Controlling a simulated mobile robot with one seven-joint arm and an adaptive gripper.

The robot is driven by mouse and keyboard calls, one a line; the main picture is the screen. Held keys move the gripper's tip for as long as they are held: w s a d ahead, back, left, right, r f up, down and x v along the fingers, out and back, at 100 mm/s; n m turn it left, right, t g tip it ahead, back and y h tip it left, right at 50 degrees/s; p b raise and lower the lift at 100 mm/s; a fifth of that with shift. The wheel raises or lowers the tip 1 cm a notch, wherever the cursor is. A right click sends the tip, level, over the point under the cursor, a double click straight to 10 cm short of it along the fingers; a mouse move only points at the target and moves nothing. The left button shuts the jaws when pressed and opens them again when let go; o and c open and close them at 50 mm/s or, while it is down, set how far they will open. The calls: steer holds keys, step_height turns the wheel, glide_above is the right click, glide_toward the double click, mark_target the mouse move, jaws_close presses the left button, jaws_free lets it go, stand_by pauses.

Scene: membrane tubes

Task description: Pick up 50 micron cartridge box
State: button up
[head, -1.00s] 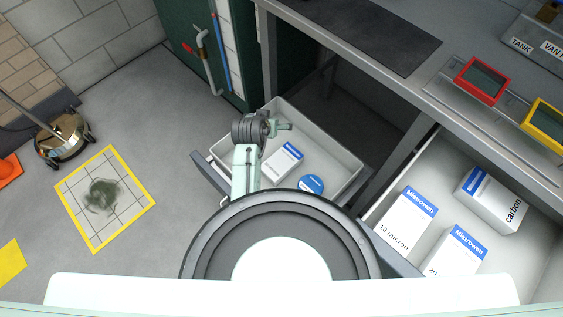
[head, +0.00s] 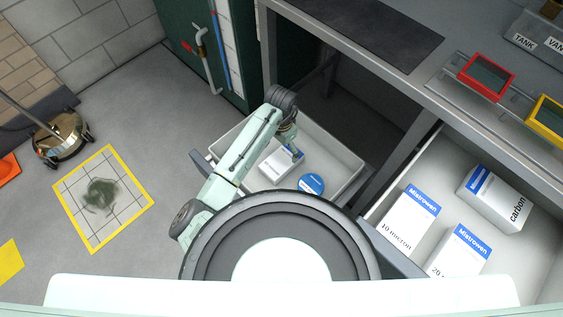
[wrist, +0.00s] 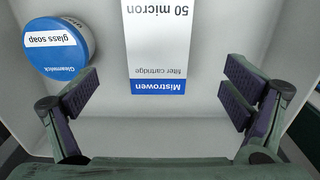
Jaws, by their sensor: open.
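The 50 micron cartridge box (wrist: 158,45) is white with a blue Mistrowen band. It lies in the open left drawer (head: 345,172), beside a round blue tub labelled glass soap (wrist: 60,48). In the head view the box (head: 277,168) is partly hidden by my arm, and the tub (head: 311,184) sits to its right. My gripper (wrist: 158,95) is open and empty in the wrist view. Its fingers stand apart on either side of the box's blue end, with clear space between them and the box. In the head view my gripper (head: 292,148) hangs over the drawer near the box.
The right drawer (head: 455,155) holds boxes marked 10 micron (head: 408,220), 20 (head: 459,254) and carbon (head: 495,198). A grey bench (head: 400,75) with red (head: 486,78) and yellow (head: 549,122) frames overhangs the drawers.

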mark_target(281, 160)
steer(key=f, duration=0.5)
steer(key=f+p, duration=0.1)
steer(key=f, duration=0.3)
steer(key=shift+s+f, duration=0.2)
steer(key=shift+f, duration=0.15)
steer(key=c, duration=1.4)
